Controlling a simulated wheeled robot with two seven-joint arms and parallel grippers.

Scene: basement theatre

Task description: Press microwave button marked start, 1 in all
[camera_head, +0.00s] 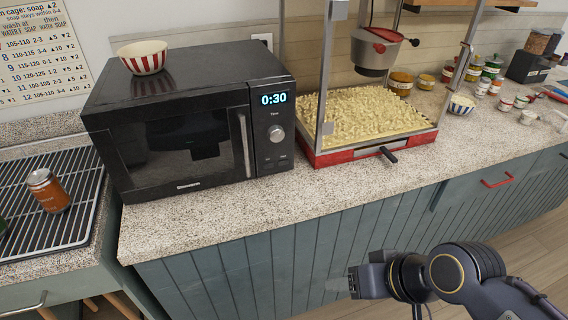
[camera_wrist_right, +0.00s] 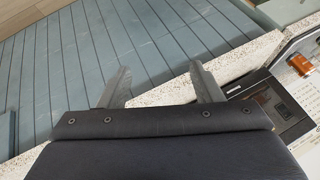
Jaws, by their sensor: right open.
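A black microwave (camera_head: 185,130) stands on the speckled counter with its door shut. Its display (camera_head: 273,99) reads 0:30. A round silver knob (camera_head: 276,133) sits below the display, and small marks (camera_head: 275,160) too tiny to read lie under the knob. My right gripper (camera_head: 352,283) is in front of the cabinet doors, below the counter edge and right of the microwave, touching nothing. In the right wrist view its two fingers (camera_wrist_right: 160,85) are spread and empty, and part of the microwave (camera_wrist_right: 285,110) shows at the right. My left gripper is not in view.
A red-and-white striped bowl (camera_head: 143,57) sits on the microwave. A popcorn machine (camera_head: 368,125) with a red base stands to its right. A wire rack (camera_head: 70,215) with an orange can (camera_head: 47,191) is at the left. The counter strip before the microwave is clear.

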